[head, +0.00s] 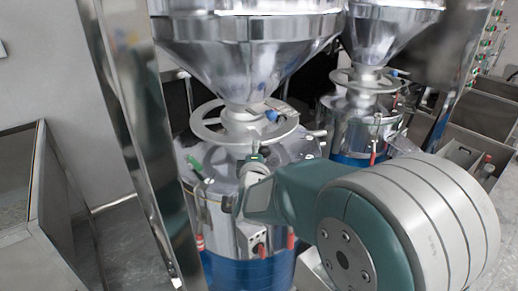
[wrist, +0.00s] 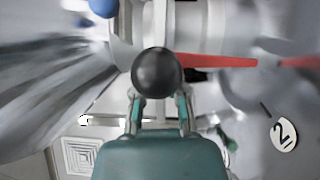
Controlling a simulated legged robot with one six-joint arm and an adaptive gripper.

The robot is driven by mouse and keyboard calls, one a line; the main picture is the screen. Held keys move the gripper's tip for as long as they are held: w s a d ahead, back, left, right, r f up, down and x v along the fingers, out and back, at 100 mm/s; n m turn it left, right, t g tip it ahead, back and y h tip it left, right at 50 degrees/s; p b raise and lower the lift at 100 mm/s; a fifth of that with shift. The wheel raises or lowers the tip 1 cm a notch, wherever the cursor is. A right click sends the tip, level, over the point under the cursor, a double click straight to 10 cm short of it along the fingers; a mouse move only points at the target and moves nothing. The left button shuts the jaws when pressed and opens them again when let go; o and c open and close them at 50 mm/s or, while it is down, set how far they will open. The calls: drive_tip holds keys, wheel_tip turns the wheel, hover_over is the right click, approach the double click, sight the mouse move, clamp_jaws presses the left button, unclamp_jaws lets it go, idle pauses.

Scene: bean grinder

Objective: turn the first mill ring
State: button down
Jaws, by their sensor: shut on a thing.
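The nearest mill has a grey metal ring (head: 205,128) with spokes, level around its neck under the steel funnel. My gripper (head: 257,163) is at the front of this mill, just below the ring's front rim in the head view. In the wrist view, my gripper (wrist: 158,100) is shut on a black ball knob (wrist: 157,70), with one finger on each side. The head view is too small to tell how the knob joins the ring. My arm hides part of the mill's right front.
A second mill (head: 365,112) stands behind to the right. A steel post (head: 140,130) rises close on the left. The wrist view shows a red lever (wrist: 215,60), a blue knob (wrist: 103,8) and a round label "2" (wrist: 284,134) near my gripper.

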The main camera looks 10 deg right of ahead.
drive_tip(key=shift+a+f, duration=0.2)
drive_tip(key=shift+a, duration=0.65)
idle(1.6)
drive_tip(key=c, duration=0.7)
unclamp_jaws()
drive_tip(key=shift+a, duration=0.1)
drive_tip(key=shift+r, duration=0.1)
drive_tip(key=v, duration=1.1)
drive_tip(key=shift+s+a, duration=0.2)
drive_tip(key=shift+s, duration=0.25)
drive_tip(key=shift+c, duration=0.2)
